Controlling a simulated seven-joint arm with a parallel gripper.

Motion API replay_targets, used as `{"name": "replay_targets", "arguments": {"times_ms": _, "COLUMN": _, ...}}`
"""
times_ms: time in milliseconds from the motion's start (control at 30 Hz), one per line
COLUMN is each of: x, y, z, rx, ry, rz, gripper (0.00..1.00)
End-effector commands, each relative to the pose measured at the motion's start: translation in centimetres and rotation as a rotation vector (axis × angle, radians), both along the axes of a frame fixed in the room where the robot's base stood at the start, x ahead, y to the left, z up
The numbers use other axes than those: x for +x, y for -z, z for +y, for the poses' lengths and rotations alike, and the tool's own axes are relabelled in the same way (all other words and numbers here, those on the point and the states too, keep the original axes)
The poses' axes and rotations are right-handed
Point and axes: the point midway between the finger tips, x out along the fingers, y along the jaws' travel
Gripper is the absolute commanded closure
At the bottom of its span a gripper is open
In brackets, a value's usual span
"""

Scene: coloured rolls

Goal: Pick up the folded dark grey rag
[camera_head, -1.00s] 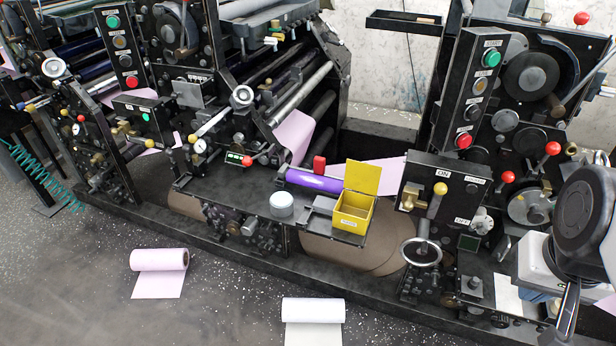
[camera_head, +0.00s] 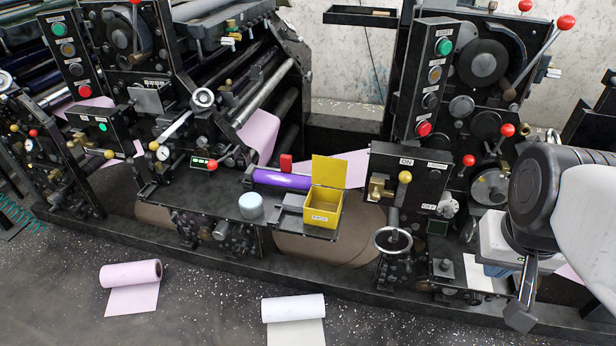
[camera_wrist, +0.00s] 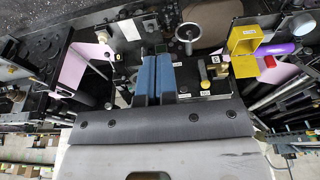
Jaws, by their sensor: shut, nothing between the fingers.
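I cannot pick out a folded dark grey rag with certainty in either view.
An open yellow box (camera_head: 323,213) stands on a machine shelf beside a purple roll (camera_head: 282,179) and a round pale tin (camera_head: 251,206). A handwheel (camera_head: 393,240) and levers jut out. Pink (camera_head: 130,274) and white (camera_head: 293,308) rolls lie on the speckled floor.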

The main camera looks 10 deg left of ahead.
Motion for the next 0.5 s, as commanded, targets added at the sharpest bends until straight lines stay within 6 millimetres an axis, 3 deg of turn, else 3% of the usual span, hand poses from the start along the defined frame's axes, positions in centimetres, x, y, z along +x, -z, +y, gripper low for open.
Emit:
{"name": "replay_targets", "arguments": {"times_ms": 433, "x": 0.0, "y": 0.0, "z": 0.0, "rx": 0.0, "ry": 0.0, "rz": 0.0, "gripper": 1.0}}
{"name": "replay_targets", "arguments": {"times_ms": 500, "x": 0.0, "y": 0.0, "z": 0.0, "rx": 0.0, "ry": 0.0, "rz": 0.0, "gripper": 0.89}}
